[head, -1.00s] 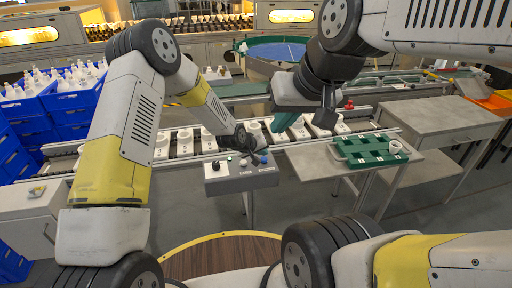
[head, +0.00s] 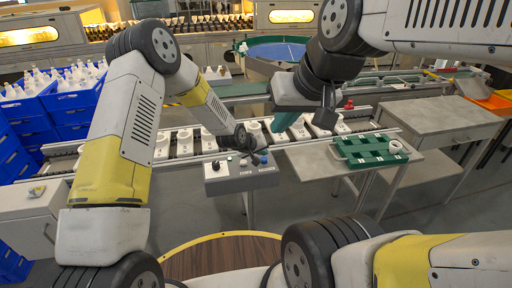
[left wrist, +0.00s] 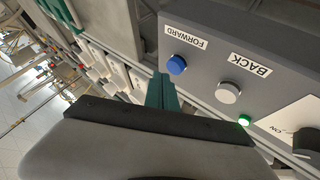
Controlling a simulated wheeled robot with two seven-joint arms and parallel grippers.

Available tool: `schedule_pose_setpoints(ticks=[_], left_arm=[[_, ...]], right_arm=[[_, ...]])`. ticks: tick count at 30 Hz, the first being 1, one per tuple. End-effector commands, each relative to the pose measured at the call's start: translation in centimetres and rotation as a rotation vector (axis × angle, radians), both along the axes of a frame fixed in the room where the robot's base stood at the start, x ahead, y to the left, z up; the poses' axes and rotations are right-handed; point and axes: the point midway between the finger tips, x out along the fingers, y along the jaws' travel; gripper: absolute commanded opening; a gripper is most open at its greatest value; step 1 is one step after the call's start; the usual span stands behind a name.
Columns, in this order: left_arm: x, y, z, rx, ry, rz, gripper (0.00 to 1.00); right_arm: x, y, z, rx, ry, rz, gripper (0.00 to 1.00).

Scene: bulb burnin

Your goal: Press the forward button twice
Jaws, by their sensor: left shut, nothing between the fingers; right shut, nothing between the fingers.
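The grey control box (head: 240,176) stands in front of the conveyor in the head view. In the left wrist view its top carries a blue button (left wrist: 176,65) beside the label FORWARD and a pale grey button (left wrist: 228,92) beside the label BACK. My left gripper (left wrist: 162,92) has its teal fingers shut and empty, beside the box edge close to the blue button, with a visible gap in the picture. In the head view my left gripper (head: 247,145) is small and dark above the box. My right gripper (head: 287,121) is shut and empty, raised to the right of it.
A green lamp (left wrist: 244,120) is lit on the box, near a black rotary switch (left wrist: 306,140) marked ON. The conveyor (head: 185,143) behind carries several white fixtures. A green tray (head: 368,160) lies on the side table right of the box.

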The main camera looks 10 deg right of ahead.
Motion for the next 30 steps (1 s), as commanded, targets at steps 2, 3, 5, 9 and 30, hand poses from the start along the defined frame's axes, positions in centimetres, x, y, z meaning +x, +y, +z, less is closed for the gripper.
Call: schedule_pose_setpoints(ticks=[2, 3, 5, 9, 30], left_arm=[[0.00, 0.00, 0.00, 0.000, 0.000, 0.000, 0.00], [0.00, 0.00, 0.00, 0.000, 0.000, 0.000, 0.00], [0.00, 0.00, 0.00, 0.000, 0.000, 0.000, 0.00], [0.00, 0.00, 0.00, 0.000, 0.000, 0.000, 0.00], [-0.03, 0.01, -0.86, 0.000, 0.001, 0.000, 0.00]], right_arm=[[0.00, 0.00, 0.00, 0.000, 0.000, 0.000, 0.00], [0.00, 0.00, 0.00, 0.000, 0.000, 0.000, 0.00], [0.00, 0.00, 0.00, 0.000, 0.000, 0.000, 0.00], [0.00, 0.00, 0.00, 0.000, 0.000, 0.000, 0.00], [0.00, 0.00, 0.00, 0.000, 0.000, 0.000, 0.00]])
